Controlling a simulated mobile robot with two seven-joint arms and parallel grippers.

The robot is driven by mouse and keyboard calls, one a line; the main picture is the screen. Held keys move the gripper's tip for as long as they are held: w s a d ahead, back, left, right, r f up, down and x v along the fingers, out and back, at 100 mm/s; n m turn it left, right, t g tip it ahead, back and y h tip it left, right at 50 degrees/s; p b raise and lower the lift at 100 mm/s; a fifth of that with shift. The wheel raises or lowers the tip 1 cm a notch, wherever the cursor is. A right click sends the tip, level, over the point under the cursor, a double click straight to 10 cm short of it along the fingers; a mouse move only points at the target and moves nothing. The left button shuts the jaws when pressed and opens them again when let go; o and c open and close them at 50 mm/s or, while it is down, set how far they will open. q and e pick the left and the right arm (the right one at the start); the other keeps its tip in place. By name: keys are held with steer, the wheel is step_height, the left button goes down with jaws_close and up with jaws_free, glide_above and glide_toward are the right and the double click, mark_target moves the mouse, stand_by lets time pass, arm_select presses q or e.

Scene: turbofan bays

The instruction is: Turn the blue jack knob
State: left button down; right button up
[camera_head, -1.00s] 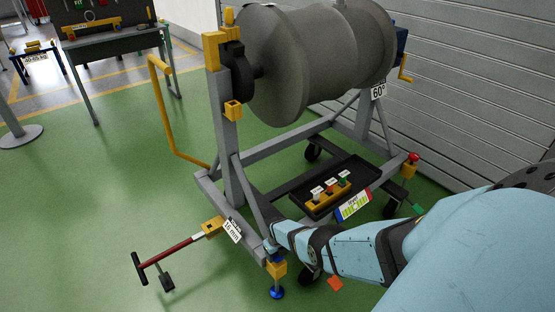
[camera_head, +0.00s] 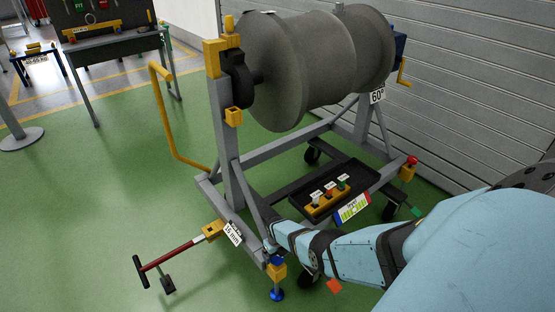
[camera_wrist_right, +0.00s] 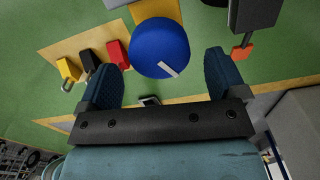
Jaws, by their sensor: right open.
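The blue jack knob (camera_wrist_right: 160,47) is a round cap with a white mark across its lower right, seen from above in the right wrist view. My right gripper (camera_wrist_right: 163,66) is open, one dark blue finger on each side of the knob. The fingers look apart from it. My left gripper is not in view.
The grey stand (camera_head: 230,165) carries a large grey drum (camera_head: 300,70). A black tray (camera_head: 355,178) sits right of my wrist. A red-handled bar (camera_head: 170,255) sticks out left. Red (camera_wrist_right: 118,53), black and yellow pieces lie near the left finger. Green floor is open at left.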

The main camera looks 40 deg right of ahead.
step_height(320, 180, up, 11)
steer(key=p, duration=0.7)
steer(key=shift+r, duration=0.1)
